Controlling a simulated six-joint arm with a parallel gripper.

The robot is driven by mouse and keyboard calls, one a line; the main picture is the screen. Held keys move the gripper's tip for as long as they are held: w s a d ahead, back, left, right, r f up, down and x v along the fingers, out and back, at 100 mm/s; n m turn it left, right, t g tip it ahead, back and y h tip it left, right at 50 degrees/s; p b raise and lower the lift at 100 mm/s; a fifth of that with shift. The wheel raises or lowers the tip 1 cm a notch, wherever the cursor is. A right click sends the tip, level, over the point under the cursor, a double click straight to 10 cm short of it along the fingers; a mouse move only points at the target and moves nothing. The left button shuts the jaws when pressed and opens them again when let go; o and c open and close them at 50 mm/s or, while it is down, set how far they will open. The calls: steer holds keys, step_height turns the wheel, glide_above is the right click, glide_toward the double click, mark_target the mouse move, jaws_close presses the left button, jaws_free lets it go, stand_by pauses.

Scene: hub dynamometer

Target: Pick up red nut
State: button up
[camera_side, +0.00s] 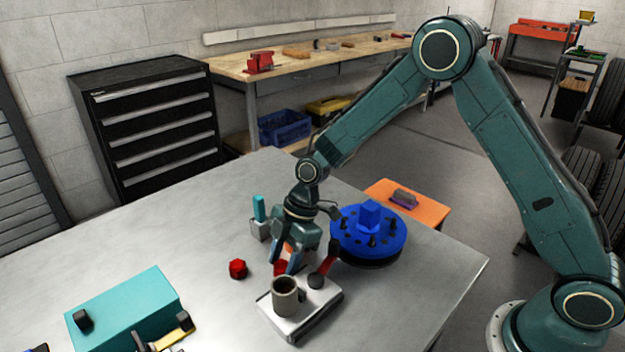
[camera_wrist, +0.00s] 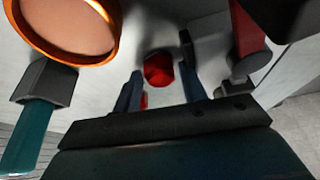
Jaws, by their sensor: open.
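A red nut (camera_side: 237,269) lies on the grey metal table, left of my gripper (camera_side: 290,262) in the side view. A second red piece (camera_side: 281,267) shows right by my fingers, partly hidden by them. In the wrist view a red faceted piece (camera_wrist: 158,69) lies in line with the gap between my fingertips (camera_wrist: 160,78). A smaller bit of red (camera_wrist: 144,101) shows beside the left finger. I cannot tell for certain which red piece in one view matches which in the other. My gripper points down, with its fingers apart and nothing held.
A mug (camera_side: 285,297) stands on a pale block (camera_side: 305,312) in front of my gripper. A red-and-dark tool (camera_side: 326,265) and a blue disc (camera_side: 368,238) are close on the right. A teal-handled piece (camera_side: 259,208) stands behind. Bare table lies left of the nut.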

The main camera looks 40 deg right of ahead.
mark_target(284, 262)
stand_by(0.4)
steer(key=c, duration=0.9)
steer(key=shift+o, duration=0.2)
steer(key=shift+r, duration=0.15)
step_height(284, 262, up, 20)
stand_by(0.5)
